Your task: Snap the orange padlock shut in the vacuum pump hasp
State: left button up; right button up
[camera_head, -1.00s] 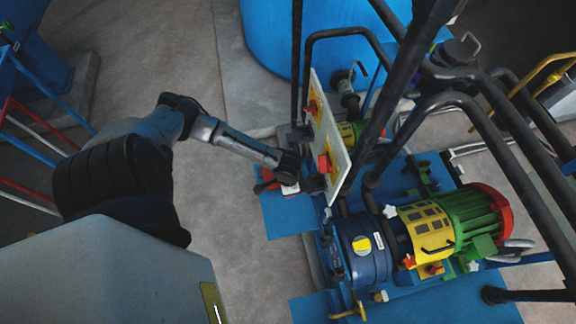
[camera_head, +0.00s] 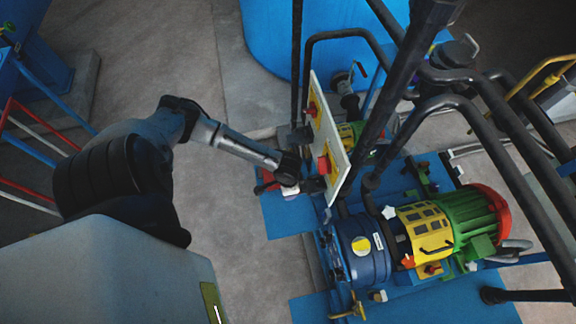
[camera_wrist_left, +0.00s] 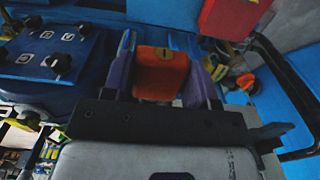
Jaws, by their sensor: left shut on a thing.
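My left gripper (camera_wrist_left: 160,82) is shut on the orange padlock (camera_wrist_left: 160,68). In the left wrist view, its purple fingers stand on both sides of the padlock's block-shaped body. The padlock's shackle cannot be made out. In the head view, my left gripper (camera_head: 314,184) is at the lower left of the upright switch panel (camera_head: 334,135), close to its face. The padlock cannot be told apart there. The panel has two red switches on yellow plates; the lower red switch (camera_head: 325,163) is just above the gripper. The hasp is not clearly visible. My right gripper is not in view.
A blue pump (camera_head: 362,250) with a yellow and green motor (camera_head: 450,222) stands right of the panel on a blue base. Dark pipes (camera_head: 437,100) cross above it. In the left wrist view, a red box (camera_wrist_left: 228,16) is beyond the padlock. Bare floor (camera_head: 225,240) lies left of the panel.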

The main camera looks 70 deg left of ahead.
aim_at(302, 186)
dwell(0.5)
pick_arm(q)
jog(key=shift+p, duration=0.5)
jog(key=shift+w+d, duration=0.1)
jog(key=shift+w, duration=0.5)
dwell(0.5)
jog(key=shift+w+d, duration=0.15)
jog(key=shift+w, duration=0.8)
jog(key=shift+w+d, duration=0.1)
jog(key=shift+w, duration=0.35)
jog(key=shift+w+d+b, duration=0.1)
jog(key=shift+w+b, duration=0.2)
jog(key=shift+w, duration=0.3)
dwell(0.3)
jog(key=o, duration=1.1)
jog(key=shift+o, duration=0.2)
